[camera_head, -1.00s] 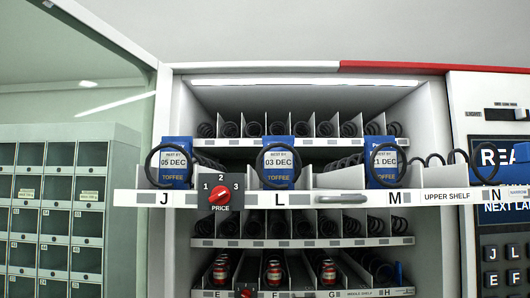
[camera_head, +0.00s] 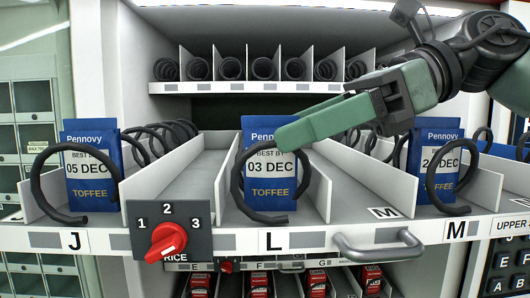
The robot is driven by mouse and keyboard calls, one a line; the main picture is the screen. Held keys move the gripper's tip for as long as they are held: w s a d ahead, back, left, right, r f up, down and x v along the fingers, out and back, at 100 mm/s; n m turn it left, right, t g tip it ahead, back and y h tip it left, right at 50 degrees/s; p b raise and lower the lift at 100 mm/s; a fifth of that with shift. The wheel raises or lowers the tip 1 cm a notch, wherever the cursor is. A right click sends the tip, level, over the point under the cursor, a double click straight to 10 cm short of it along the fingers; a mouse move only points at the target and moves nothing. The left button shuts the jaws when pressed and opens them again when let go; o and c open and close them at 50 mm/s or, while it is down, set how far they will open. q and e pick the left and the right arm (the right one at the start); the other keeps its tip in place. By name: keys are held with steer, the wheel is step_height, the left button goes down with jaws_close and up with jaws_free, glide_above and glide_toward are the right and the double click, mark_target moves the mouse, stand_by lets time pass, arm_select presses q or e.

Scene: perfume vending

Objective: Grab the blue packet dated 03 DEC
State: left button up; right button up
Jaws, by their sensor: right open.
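The blue Pennovy packet dated 03 DEC (camera_head: 257,165), with TOFFEE at its foot, stands upright in the L lane behind the front loop of a black coil (camera_head: 237,185). My right gripper (camera_head: 312,112) comes in from the right with green fingers, open and empty. Its longer-looking finger covers the packet's upper right in the picture; I cannot tell whether it touches. Other blue packets are dated 05 DEC (camera_head: 88,165) at J and, partly hidden, 21 DEC (camera_head: 432,160) at M. My left gripper is not in view.
Low dividers flank the lanes. Red items (camera_head: 317,282) stand on the shelf below. The lane right of L looks empty.

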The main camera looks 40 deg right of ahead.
mark_target(246, 147)
steer(key=p+x, duration=0.1)
steer(key=x, duration=0.2)
steer(key=p+x, duration=0.2)
steer(key=shift+w+a, duration=0.25)
steer(key=shift+w, duration=0.2)
steer(key=shift+w+a+f, duration=0.1)
steer(key=shift+a, duration=0.05)
jaws_close()
